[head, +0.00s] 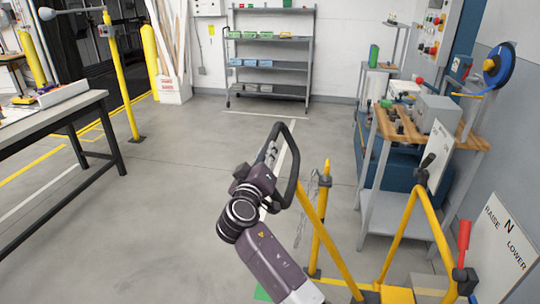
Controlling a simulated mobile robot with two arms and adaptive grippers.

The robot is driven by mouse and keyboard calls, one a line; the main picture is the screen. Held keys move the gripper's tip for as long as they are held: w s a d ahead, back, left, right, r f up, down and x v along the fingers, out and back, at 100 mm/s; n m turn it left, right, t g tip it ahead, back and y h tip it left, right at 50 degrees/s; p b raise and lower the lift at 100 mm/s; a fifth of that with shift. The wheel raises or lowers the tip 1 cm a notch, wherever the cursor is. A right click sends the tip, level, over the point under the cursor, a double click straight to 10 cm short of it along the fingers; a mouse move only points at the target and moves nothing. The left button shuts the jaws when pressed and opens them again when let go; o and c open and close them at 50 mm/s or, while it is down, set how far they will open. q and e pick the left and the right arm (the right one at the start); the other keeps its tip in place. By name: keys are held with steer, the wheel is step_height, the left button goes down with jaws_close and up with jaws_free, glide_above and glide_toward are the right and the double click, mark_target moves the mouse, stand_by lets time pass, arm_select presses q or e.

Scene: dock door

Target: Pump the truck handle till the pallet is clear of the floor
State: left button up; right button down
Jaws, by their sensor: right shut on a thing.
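The truck handle (296,158) is a black loop at the top of a slanting yellow bar, in the middle of the head view. The bar (328,240) runs down and right to a yellow base (395,293) at the bottom edge. My right gripper (271,158) is shut on the left side of the loop. The handle stands raised, leaning away to the left. My left gripper is not in view. I cannot make out the pallet or its gap to the floor.
A yellow rail frame (398,225), a red lever (463,240) and a RAISE/N/LOWER sign (497,240) stand at right. Behind them is a wooden-topped bench (383,125). A grey table (60,115) is at left, a shelf rack (270,65) at back. The floor between is clear.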

steer(key=shift+f, duration=0.3)
steer(key=c, duration=1.7)
jaws_free()
steer(key=shift+r, duration=0.1)
steer(key=shift+c, duration=0.2)
steer(key=shift+r, duration=0.2)
steer(key=shift+d+r+p, duration=0.25)
steer(key=shift+d+p, duration=0.05)
steer(key=shift+p, duration=0.2)
steer(key=s+d+r+m+p, duration=0.1)
steer(key=s+d+r+p, duration=0.1)
steer(key=d+p, duration=0.3)
steer(key=s+d+r+m+p, duration=0.2)
steer(key=d+p, duration=0.4)
steer(key=d, duration=0.8)
steer(key=s+d+r+m+p, duration=0.1)
steer(key=s+d+r+p, duration=0.2)
steer(key=d, duration=0.7)
steer(key=shift+r+p, duration=0.65)
steer(key=shift+p, duration=0.7)
steer(key=shift+s+a, duration=0.1)
